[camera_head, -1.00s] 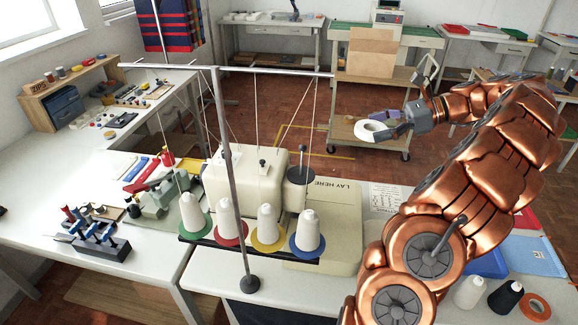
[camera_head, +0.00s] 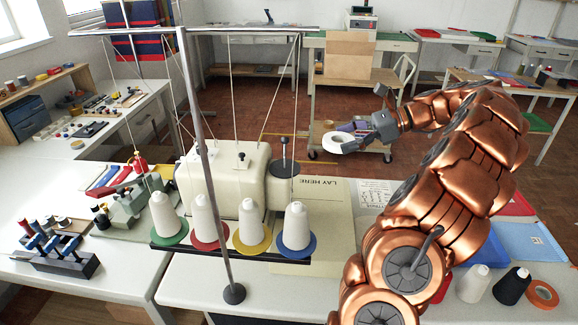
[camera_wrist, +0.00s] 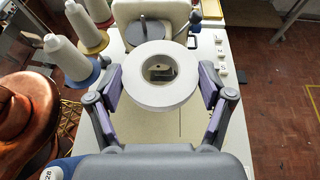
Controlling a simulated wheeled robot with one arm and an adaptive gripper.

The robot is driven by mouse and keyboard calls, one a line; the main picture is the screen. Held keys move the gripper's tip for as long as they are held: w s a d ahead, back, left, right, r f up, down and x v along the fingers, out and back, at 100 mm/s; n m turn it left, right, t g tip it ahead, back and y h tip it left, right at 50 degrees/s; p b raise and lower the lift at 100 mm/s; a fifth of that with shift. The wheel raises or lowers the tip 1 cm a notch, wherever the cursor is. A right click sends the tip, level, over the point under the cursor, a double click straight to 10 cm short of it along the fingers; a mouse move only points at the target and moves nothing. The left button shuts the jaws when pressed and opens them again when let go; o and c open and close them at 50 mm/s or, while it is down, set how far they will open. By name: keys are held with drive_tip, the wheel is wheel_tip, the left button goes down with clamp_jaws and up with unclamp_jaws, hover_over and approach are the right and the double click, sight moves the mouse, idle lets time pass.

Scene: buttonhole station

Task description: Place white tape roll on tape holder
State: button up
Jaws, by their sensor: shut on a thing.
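The white tape roll (camera_head: 337,143) is a thick white ring held up in the air beyond the sewing machine, off the tabletop. In the wrist view the roll (camera_wrist: 155,98) sits between both purple-padded fingers, its hole facing the camera. My gripper (camera_head: 345,137) is shut on it; the gripper also shows in the wrist view (camera_wrist: 158,76). A dark grey disc with an upright knobbed post (camera_head: 284,168), which looks like the tape holder, stands at the machine's right end. It also shows in the wrist view (camera_wrist: 146,33), behind the roll and apart from it.
The cream sewing machine (camera_head: 235,178) stands on the white table. Several thread cones (camera_head: 248,222) and a tall thread-stand pole (camera_head: 207,165) are in front of it. A black cone (camera_head: 511,286) and an orange ring (camera_head: 542,294) lie at right. A wheeled cart stands behind.

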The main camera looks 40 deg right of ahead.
sight(336, 145)
drive_tip(key=w+a+p, duration=0.1)
drive_tip(key=w+a, duration=0.1)
drive_tip(key=a, duration=0.2)
drive_tip(key=w+a, duration=0.1)
drive_tip(key=a, duration=0.3)
drive_tip(key=w+a+f+p, duration=0.1)
drive_tip(key=w+a, duration=0.1)
drive_tip(key=a, duration=0.2)
drive_tip(key=shift+w+a+p, duration=0.2)
drive_tip(key=shift+w+p, duration=0.1)
drive_tip(key=shift+p, duration=0.05)
drive_tip(key=shift+a+f, duration=0.15)
drive_tip(key=shift+f, duration=0.15)
drive_tip(key=shift+f+p, duration=0.55)
drive_tip(key=shift+f, duration=1)
drive_tip(key=shift+f, duration=0.15)
drive_tip(key=o, duration=0.9)
drive_tip(key=shift+d, duration=0.2)
drive_tip(key=b+v, duration=0.2)
drive_tip(key=v, duration=1)
